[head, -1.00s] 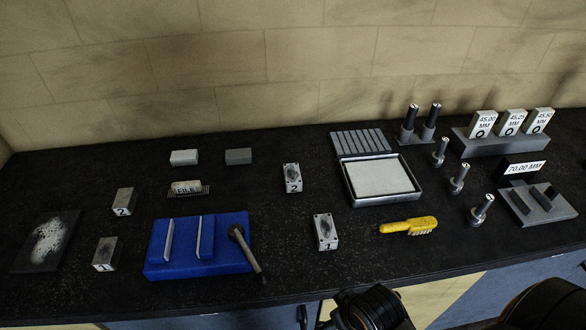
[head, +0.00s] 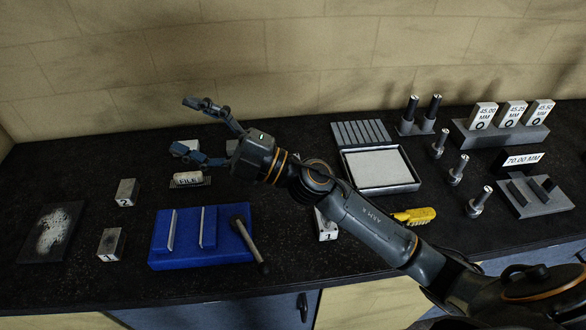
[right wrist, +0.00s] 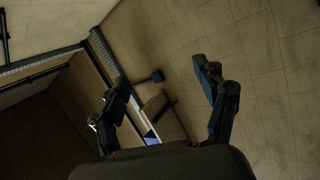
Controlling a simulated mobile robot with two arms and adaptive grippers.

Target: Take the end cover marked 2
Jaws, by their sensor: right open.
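A grey block marked 2 (head: 126,192) stands at the left of the black bench, behind a similar block marked 1 (head: 110,244). Another block marked 2, with a dark patch on its face, is hidden now behind my right arm. Its likeness marked 1 (head: 327,225) shows partly beside the arm. I cannot tell for sure which type is the end cover. My right gripper (head: 186,127) is open and empty, above the back left of the bench, its fingers pointing left. The right wrist view shows its two fingers (right wrist: 160,78) spread, with nothing between them. My left gripper is not in view.
A blue holder (head: 190,257) with a mallet-like tool stands front left, a dark plate (head: 52,232) left of it. The file block (head: 188,180) and a pale block (head: 184,147) lie near my gripper. A tray (head: 378,186), yellow brush (head: 414,216) and gauge stand (head: 500,133) occupy the right.

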